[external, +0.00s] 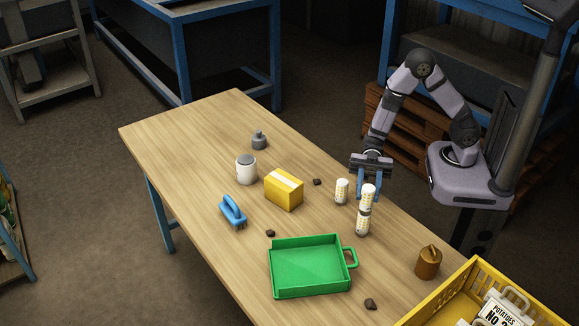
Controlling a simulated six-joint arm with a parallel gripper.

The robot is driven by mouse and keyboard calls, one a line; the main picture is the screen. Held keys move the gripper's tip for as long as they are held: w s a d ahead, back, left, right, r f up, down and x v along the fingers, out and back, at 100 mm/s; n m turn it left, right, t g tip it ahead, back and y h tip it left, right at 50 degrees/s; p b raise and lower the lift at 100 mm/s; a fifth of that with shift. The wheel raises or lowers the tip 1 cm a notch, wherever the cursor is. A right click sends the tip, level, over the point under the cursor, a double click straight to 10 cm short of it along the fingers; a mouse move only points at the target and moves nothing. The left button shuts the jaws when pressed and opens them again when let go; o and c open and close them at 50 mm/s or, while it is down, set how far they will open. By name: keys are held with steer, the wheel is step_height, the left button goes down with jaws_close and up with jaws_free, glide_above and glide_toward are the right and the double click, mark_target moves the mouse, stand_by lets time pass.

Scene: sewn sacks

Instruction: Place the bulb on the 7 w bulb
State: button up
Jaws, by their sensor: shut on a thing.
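Three white corn-style bulbs with yellow dots show in the external view, right of the table's middle. My gripper (369,192) has blue fingers pointing down and is shut on the upper bulb (368,195). This bulb is upright and appears directly above a lower upright bulb (363,223). I cannot tell whether the two touch or a small gap is between them. A third bulb (342,191) stands upright on the table just to the left. No wattage print is readable, so I cannot tell which is the 7 w bulb.
The wooden table (190,130) also holds a green tray (310,267), a yellow box (284,190), a blue brush (233,211), a white jar (246,170), grey (259,141) and brown (428,262) weights, and several dark lumps. A yellow crate (475,267) is at lower right.

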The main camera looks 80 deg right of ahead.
steer(key=shift+f, duration=0.2)
steer(key=shift+f, duration=0.1)
steer(key=shift+f, duration=0.15)
steer(key=o, duration=1)
steer(key=shift+o, duration=0.2)
steer(key=shift+r, duration=0.3)
steer(key=s+d+b, duration=0.1)
steer(key=d, duration=1.1)
steer(key=shift+b, duration=0.4)
